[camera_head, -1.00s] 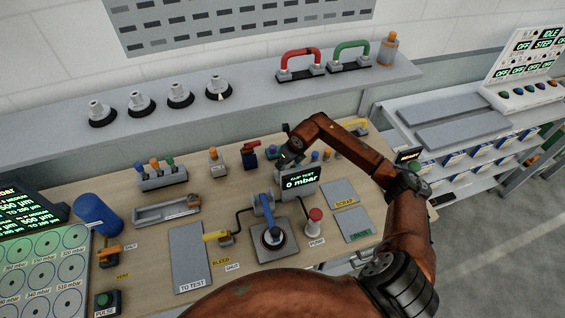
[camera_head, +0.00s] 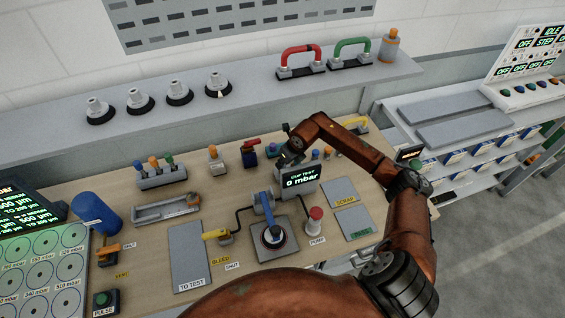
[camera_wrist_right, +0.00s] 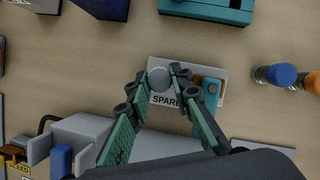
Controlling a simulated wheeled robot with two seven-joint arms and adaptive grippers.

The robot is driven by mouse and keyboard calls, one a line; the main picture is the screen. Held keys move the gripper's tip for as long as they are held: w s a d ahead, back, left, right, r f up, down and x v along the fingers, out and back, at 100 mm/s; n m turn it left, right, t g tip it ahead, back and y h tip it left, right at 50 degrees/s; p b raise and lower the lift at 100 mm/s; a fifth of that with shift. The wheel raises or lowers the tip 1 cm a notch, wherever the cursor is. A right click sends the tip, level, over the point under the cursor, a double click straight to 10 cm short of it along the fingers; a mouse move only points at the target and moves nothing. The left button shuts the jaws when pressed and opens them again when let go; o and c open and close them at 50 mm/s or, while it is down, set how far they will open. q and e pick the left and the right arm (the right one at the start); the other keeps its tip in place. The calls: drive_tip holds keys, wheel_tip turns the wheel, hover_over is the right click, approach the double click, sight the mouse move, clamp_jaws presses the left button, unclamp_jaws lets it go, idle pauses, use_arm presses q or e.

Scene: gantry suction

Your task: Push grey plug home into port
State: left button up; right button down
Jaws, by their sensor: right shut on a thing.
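In the right wrist view a round grey thing, which looks like the grey plug (camera_wrist_right: 159,78), sits between the green-padded fingertips of my right gripper (camera_wrist_right: 161,75). The gripper is shut on it, over a white plate marked SPARE (camera_wrist_right: 166,100). A teal piece with an orange part (camera_wrist_right: 211,87) is beside the right finger. I cannot tell which opening is the port, or how deep the plug sits. In the head view my right gripper (camera_head: 288,152) is behind the CUP TEST display (camera_head: 299,181), and the plug is hidden there. My left gripper is not in view.
A teal block (camera_wrist_right: 208,10) lies beyond the fingers. Blue (camera_wrist_right: 282,75) and orange (camera_wrist_right: 313,83) knobs stand to the right. A shelf (camera_head: 250,88) with several suction cups runs behind the bench.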

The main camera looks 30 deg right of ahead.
drive_tip(key=shift+r, duration=0.65)
idle(1.9)
drive_tip(key=shift+f+b, duration=0.8)
drive_tip(key=shift+f, duration=0.1)
drive_tip(key=c, duration=1.7)
unclamp_jaws()
drive_tip(key=shift+f, duration=0.1)
drive_tip(key=shift+o, duration=0.2)
drive_tip(key=v, duration=1.2)
